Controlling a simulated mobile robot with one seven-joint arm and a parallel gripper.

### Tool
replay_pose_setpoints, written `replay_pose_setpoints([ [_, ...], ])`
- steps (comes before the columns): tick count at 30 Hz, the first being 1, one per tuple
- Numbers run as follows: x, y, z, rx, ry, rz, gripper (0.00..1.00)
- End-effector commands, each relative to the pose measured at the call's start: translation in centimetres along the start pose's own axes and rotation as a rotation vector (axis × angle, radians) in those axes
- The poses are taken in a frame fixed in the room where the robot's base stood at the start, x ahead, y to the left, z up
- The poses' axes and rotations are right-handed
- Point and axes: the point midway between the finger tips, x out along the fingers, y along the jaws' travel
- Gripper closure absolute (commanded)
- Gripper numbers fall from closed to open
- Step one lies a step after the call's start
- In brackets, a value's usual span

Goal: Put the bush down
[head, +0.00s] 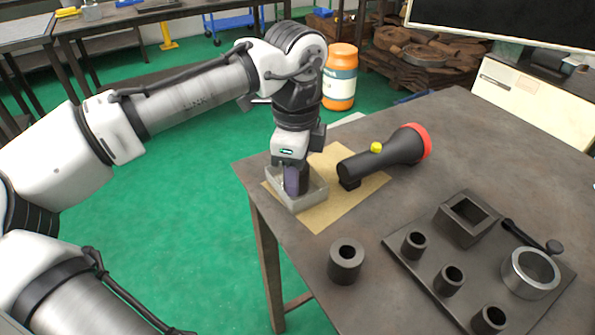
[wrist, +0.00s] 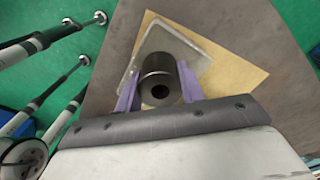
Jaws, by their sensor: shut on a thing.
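The bush (wrist: 158,80) is a dark grey cylinder with a round hole. In the wrist view it sits between the two purple fingers of my gripper (wrist: 160,92), which is shut on it. A shallow grey tray (head: 313,194) lies under the gripper on the table; it also shows in the wrist view (wrist: 187,47). In the head view my gripper (head: 292,182) reaches down inside the tray's outline, and its fingers largely hide the bush. I cannot tell whether the bush touches the tray floor.
The tray lies on tan paper (head: 345,209) at the table's (head: 385,285) left corner. A black torch with a red rim (head: 400,147) lies right of it. A similar dark bush (head: 345,262) stands in front. A dark plate with several sleeves and a ring (head: 405,258) fills the right.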

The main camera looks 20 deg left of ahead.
Motion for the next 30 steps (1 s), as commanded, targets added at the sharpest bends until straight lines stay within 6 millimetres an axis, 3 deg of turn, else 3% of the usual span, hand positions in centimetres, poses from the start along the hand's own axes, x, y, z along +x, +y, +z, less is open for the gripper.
replay_pose_setpoints([
  [3, 0.3, 0.0, -0.1, 0.001, 0.002, 0.0, 0.97],
  [4, 0.3, 0.0, 0.0, 0.001, 0.001, 0.0, 0.59],
  [6, 0.3, 0.0, 0.0, 0.001, 0.0, 0.0, 0.52],
  [17, -0.1, 0.0, 0.0, -0.001, -0.002, -0.001, 0.52],
  [30, -8.8, -0.1, -0.1, 0.003, 0.002, -0.001, 0.52],
])
